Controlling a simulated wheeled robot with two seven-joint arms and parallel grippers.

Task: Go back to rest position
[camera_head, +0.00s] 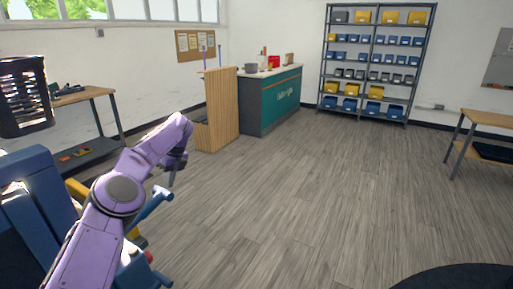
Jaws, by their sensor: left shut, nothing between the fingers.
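My left arm, purple, comes in from the lower left and bends at the elbow. My left gripper (171,181) hangs down at its end, small and dark grey. It is shut and holds nothing that I can see. It is close to a blue bar of the blue machine (32,215) at the lower left; I cannot tell whether they touch. My right gripper is not in view.
A black basket (25,95) is at the far left. A workbench (85,95) stands by the left wall. A green counter (271,101) and a wooden panel (222,108) stand behind. Shelves (323,65) hold bins. A table (490,119) is at right. The middle floor is clear.

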